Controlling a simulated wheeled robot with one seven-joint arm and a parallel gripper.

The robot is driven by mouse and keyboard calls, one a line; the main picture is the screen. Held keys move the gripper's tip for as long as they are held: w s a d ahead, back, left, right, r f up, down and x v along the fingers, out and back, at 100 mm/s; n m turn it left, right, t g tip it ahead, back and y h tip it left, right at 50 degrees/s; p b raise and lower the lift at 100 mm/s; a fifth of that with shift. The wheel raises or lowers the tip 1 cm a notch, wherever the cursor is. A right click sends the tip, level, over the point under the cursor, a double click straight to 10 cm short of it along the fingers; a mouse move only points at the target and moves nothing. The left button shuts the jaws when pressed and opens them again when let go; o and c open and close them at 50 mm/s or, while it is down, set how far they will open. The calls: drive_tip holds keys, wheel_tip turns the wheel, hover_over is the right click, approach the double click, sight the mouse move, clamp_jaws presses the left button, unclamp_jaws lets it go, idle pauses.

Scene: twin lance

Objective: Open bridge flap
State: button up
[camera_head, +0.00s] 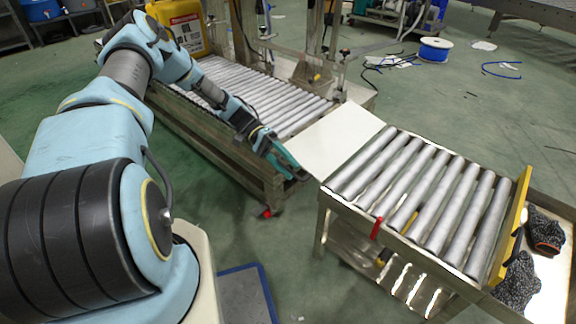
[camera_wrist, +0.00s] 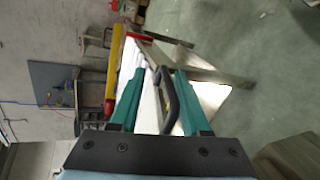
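The bridge flap (camera_head: 335,140) is a flat cream panel that lies about level across the gap between two roller conveyors. My gripper (camera_head: 296,172) is at the flap's near left edge, low beside it. In the wrist view my gripper (camera_wrist: 160,78) has its two teal fingers apart. A black curved handle (camera_wrist: 172,100) shows between the fingers, closer to the right finger, beside a pale surface (camera_wrist: 150,108). I cannot tell whether a finger touches the handle. The handle is hidden in the head view.
The left roller conveyor (camera_head: 300,108) carries a yellow container (camera_head: 180,28). The right roller conveyor (camera_head: 425,190) has a yellow end bar (camera_head: 512,225), with dark gloves (camera_head: 520,280) beyond it. A red piece (camera_head: 377,228) is on its near side. Green floor is open in front of the gap.

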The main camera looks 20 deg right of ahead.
drive_tip(key=shift+w, duration=0.1)
drive_tip(key=v, duration=1)
drive_tip(key=shift+w+r+p, duration=0.2)
drive_tip(key=shift+w+p, duration=0.05)
drive_tip(key=shift+p, duration=0.1)
drive_tip(key=shift+a, duration=0.1)
